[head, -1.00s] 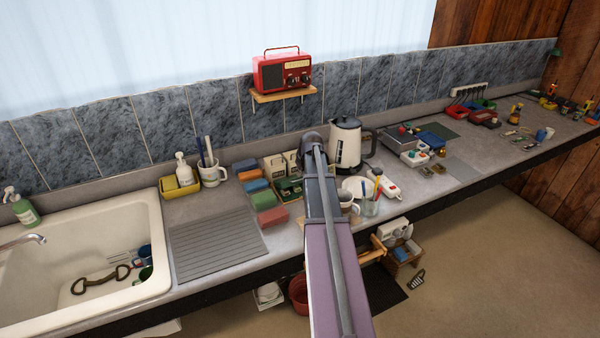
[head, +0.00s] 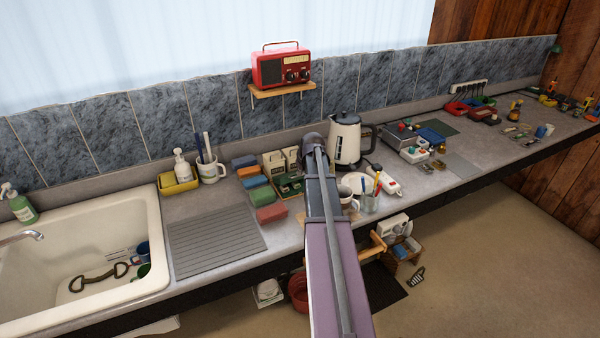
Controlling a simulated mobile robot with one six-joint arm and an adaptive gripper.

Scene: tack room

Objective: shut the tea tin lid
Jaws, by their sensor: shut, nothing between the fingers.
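A small dark green tin (head: 288,184), which looks like the tea tin, stands on the counter just left of my arm. A pale upright panel (head: 273,163) at its back looks like its raised lid, but it is too small to be sure. My arm's near links cross the middle of the picture and end just right of the tin, in front of the kettle. My gripper is hidden behind the arm, so its fingers and any contact with the tin do not show.
Coloured blocks (head: 258,190) lie left of the tin. A kettle (head: 345,142), a mug (head: 348,203) and a glass with pencils (head: 370,203) stand to the right. A ribbed drainboard (head: 215,248) and sink (head: 80,308) are at left. A red radio (head: 281,68) sits on a shelf above.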

